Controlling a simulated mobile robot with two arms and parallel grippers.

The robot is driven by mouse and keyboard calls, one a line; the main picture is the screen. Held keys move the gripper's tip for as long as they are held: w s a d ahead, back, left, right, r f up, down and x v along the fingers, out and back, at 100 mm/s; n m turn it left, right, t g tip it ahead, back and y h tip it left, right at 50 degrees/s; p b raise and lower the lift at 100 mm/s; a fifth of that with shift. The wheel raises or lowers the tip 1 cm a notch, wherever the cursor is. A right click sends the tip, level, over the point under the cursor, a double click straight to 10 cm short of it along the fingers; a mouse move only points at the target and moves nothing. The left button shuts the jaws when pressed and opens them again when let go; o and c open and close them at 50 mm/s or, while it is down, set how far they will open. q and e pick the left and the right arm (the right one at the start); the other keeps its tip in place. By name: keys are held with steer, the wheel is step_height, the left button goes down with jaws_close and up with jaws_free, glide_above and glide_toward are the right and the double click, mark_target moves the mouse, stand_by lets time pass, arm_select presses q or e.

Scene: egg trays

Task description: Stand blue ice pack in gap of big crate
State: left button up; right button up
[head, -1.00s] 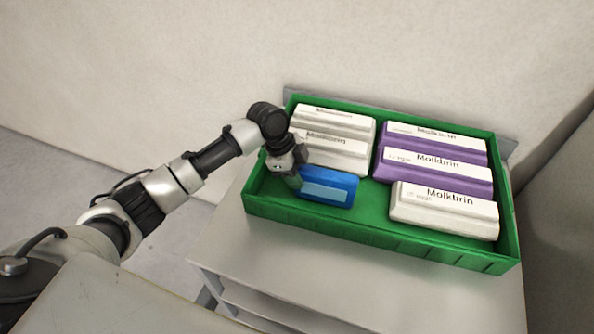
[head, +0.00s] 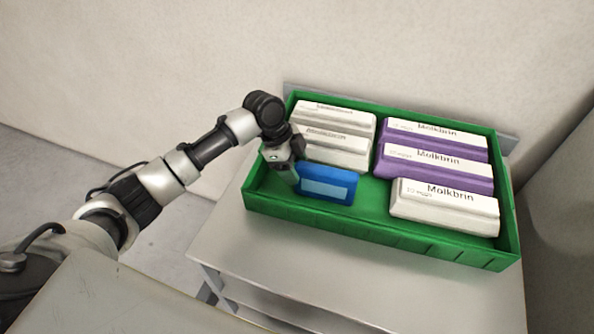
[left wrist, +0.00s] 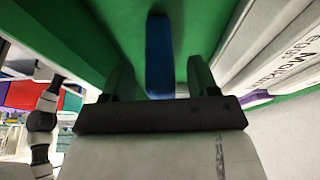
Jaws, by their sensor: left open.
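The blue ice pack (head: 327,186) stands in the front left part of the big green crate (head: 380,237), in front of the two white egg boxes of the left column. My left gripper (head: 290,175) is at the pack's left end. In the left wrist view the blue pack (left wrist: 159,55) shows edge-on beyond and between the two open fingers (left wrist: 160,80), with a gap on each side. Whether the pack's base rests on the crate floor is hidden. My right gripper is not in view.
White egg boxes (head: 337,149) fill the left column behind the pack. Two purple-and-white boxes (head: 435,163) and a white box (head: 444,207) stand in the right column. Green crate floor shows bare between the pack and the right column. The crate stands on a grey table (head: 300,262).

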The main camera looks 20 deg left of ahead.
arm_select(q)
steer(key=b+v, duration=0.1)
steer(key=v, duration=0.9)
steer(key=shift+b, duration=0.3)
